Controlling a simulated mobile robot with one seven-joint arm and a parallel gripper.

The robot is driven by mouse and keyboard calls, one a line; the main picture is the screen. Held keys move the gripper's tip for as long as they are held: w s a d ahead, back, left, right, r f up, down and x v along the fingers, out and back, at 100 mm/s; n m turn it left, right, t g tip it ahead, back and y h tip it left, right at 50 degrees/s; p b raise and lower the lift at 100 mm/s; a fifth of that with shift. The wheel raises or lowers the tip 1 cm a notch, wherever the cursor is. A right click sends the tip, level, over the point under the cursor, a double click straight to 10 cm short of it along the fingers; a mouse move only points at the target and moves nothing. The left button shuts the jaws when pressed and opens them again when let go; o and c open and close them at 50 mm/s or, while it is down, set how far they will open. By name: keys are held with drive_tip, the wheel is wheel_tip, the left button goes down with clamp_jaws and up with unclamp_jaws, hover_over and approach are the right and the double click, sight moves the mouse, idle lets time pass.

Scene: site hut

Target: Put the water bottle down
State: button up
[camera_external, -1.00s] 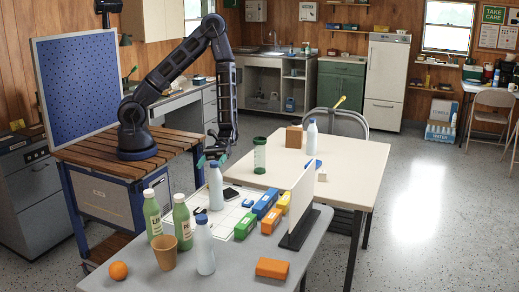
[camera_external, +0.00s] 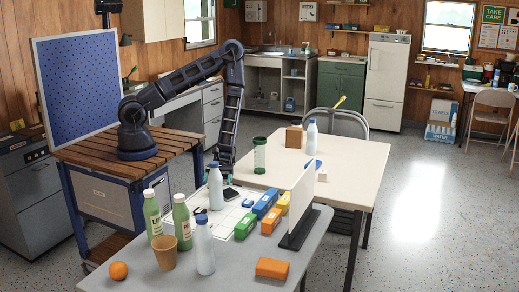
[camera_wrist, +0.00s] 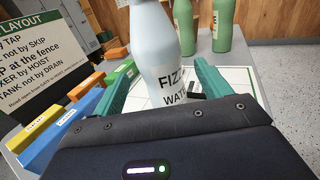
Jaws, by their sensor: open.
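A pale blue-white bottle labelled "FIZZ WAT…" (camera_wrist: 158,45) stands upright on the white gridded board (camera_external: 232,217); in the external view the bottle (camera_external: 216,188) is near the board's back left. My gripper (camera_external: 221,178) is low, just behind it. The bottle's base is hidden by my gripper body there. I cannot tell whether either finger touches it.
Green bottles (camera_external: 153,215) (camera_external: 182,220), a tan cup (camera_external: 165,252), an orange (camera_external: 118,270) and another white bottle (camera_external: 205,248) stand at front left. Coloured boxes (camera_external: 265,204) and an upright sign (camera_external: 301,205) are to the right.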

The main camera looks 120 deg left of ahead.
sight(214, 188)
drive_tip(key=shift+x, duration=2.9)
drive_tip(key=shift+f, duration=0.1)
drive_tip(key=c, duration=1.5)
wheel_tip(214, 188, up, 20)
